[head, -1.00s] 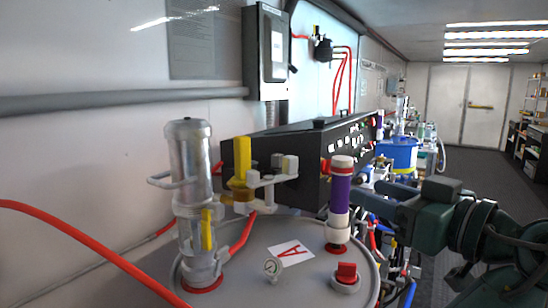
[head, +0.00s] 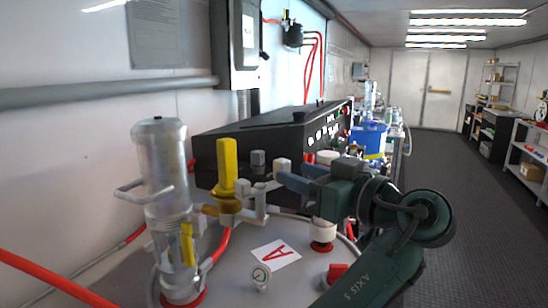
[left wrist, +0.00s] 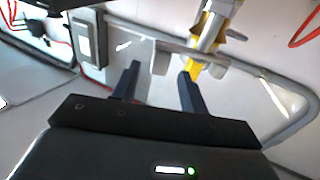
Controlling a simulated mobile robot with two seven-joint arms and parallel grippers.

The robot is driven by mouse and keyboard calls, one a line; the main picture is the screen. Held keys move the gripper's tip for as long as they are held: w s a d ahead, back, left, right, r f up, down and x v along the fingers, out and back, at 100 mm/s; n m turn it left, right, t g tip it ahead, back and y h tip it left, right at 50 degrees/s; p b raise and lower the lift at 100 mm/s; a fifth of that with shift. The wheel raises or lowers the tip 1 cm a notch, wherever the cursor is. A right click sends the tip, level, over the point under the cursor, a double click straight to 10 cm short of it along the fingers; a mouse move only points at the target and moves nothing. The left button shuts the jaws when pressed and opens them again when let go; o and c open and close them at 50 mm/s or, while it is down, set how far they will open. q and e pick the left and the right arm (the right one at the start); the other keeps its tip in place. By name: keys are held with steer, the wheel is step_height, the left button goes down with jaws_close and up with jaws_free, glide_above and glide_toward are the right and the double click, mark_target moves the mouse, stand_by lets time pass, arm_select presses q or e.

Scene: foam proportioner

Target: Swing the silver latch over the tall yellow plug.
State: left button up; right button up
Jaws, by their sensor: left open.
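The tall yellow plug (head: 227,165) stands upright beside the clear cylinder. It also shows near the top of the left wrist view (left wrist: 207,28). The pale silver-grey latch (head: 262,188), with small blocks at its end, sits to the right of the plug and apart from its top. My left gripper (head: 288,175) is open at the latch's right end, its arm reaching in from the right. In the left wrist view a grey block (left wrist: 160,62) shows between the spread fingers; contact cannot be told. My right gripper is in neither view.
A clear cylinder (head: 165,175) with a side handle stands left of the plug. A black control box (head: 270,140) stands close behind.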

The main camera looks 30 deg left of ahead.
mark_target(274, 165)
arm_select(q)
steer(key=p+x, duration=0.1)
steer(key=x, duration=0.5)
steer(key=shift+r+p, duration=0.1)
steer(key=shift+p, duration=0.2)
steer(key=shift+w+a, duration=0.15)
steer(key=shift+a, duration=0.25)
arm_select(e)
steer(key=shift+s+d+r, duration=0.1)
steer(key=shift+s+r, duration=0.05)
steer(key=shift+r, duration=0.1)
arm_select(q)
jaws_close()
